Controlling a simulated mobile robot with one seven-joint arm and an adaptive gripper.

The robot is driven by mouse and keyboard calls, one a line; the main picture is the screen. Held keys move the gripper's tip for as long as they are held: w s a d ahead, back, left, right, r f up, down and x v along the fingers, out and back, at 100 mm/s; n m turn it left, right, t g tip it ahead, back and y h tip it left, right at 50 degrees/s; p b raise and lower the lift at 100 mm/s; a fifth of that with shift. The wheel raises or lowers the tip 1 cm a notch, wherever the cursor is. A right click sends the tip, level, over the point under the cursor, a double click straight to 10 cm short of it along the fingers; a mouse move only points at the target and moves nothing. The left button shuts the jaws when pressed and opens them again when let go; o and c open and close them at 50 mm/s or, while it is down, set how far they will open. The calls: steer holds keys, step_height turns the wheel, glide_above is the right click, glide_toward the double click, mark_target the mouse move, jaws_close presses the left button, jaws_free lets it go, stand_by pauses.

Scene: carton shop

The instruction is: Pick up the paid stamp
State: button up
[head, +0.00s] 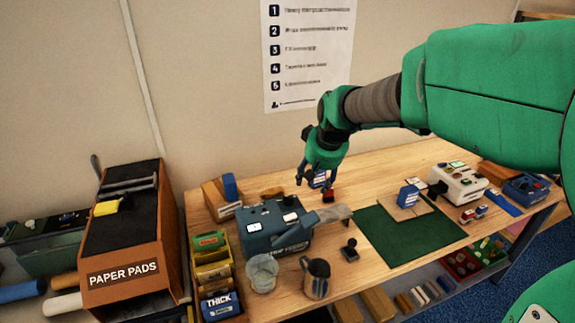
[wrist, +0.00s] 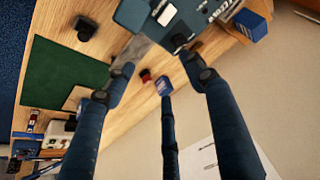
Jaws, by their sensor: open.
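My gripper (head: 314,184) is open, pointing down above the table beyond the teal strip feeder. Its spread fingers also show in the wrist view (wrist: 159,76). A small blue block with a white label (head: 319,177) shows between the fingers in the head view, and in the wrist view (wrist: 163,87) it lies near the middle finger's tip. A small red-and-dark piece (head: 331,195) stands just beside it, also in the wrist view (wrist: 146,75). A black stamp-like piece (head: 349,250) stands nearer the front edge. I cannot read which is the paid stamp.
The teal machine (head: 266,236) stands left of my gripper, with a glass (head: 262,272) and metal jug (head: 316,279) in front. A white machine (head: 458,182) stands further right.

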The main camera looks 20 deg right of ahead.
steer(key=w+d+f+m+p, duration=0.1)
steer(key=w+d+f+p, duration=0.4)
steer(key=w+d+f, duration=1)
steer(key=w+d, duration=0.2)
steer(key=d, duration=0.1)
steer(key=shift+w+d+f+g+h, duration=0.15)
steer(key=shift+w+d+g+h, duration=0.15)
steer(key=shift+w, duration=0.1)
steer(key=shift+f, duration=0.1)
glide_above(329, 195)
step_height(329, 195, down, 8)
steer(key=shift+s+b, duration=0.35)
steer(key=shift+s, duration=0.05)
steer(key=shift+d, duration=0.1)
steer(key=shift+b+x, duration=0.45)
steer(key=shift+x, duration=2)
